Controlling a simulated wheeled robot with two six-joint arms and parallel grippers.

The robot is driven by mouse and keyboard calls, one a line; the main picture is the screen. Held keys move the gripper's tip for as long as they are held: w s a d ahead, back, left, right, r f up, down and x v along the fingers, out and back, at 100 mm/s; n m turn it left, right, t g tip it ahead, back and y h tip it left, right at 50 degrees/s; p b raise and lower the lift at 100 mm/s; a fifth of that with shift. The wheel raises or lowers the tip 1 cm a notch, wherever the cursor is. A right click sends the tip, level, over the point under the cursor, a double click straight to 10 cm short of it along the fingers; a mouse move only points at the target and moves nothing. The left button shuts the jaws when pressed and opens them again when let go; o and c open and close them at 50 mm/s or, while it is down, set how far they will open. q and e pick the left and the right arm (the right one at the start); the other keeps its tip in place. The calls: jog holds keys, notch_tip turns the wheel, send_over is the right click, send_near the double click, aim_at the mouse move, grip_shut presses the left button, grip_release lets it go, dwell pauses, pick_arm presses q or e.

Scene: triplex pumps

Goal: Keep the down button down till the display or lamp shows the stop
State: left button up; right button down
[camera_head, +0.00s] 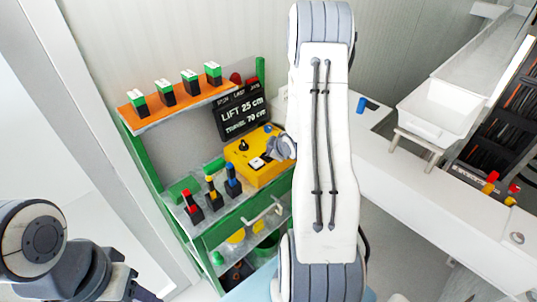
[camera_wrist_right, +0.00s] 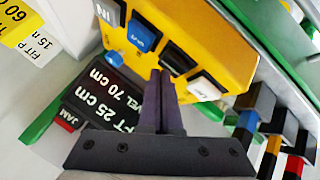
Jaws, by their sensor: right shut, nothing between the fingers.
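The yellow control box (camera_head: 262,173) stands on the bench in the head view. In the right wrist view, the box (camera_wrist_right: 228,40) carries a blue labelled button (camera_wrist_right: 142,36), a black one (camera_wrist_right: 177,57) and a white labelled one (camera_wrist_right: 204,88); I cannot tell which is down. My right gripper (camera_wrist_right: 160,76) is shut and empty, its tips at the box edge near the black button; contact is unclear. The black display (camera_head: 240,113) reads LIFT 25 cm, TRAVEL 70 cm. My left gripper (camera_head: 140,291) is partly cut off at the bottom left; its jaws are unclear.
An orange shelf (camera_head: 180,103) holds several green-topped black switches. Red, yellow and blue-topped pieces (camera_head: 212,188) stand left of the box. A red lamp marked JAM (camera_wrist_right: 68,121) is beside the display. A white tray (camera_head: 440,108) stands at the right. My right arm hides part of the bench.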

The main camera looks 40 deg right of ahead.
jog(key=shift+f+b, duration=0.45)
jog(key=shift+f, duration=0.05)
jog(key=shift+r, duration=0.15)
dwell(2.5)
jog(key=shift+r+p, duration=0.7)
jog(key=shift+r, duration=0.1)
jog(key=shift+r+p, duration=1.95)
jog(key=shift+r, duration=0.65)
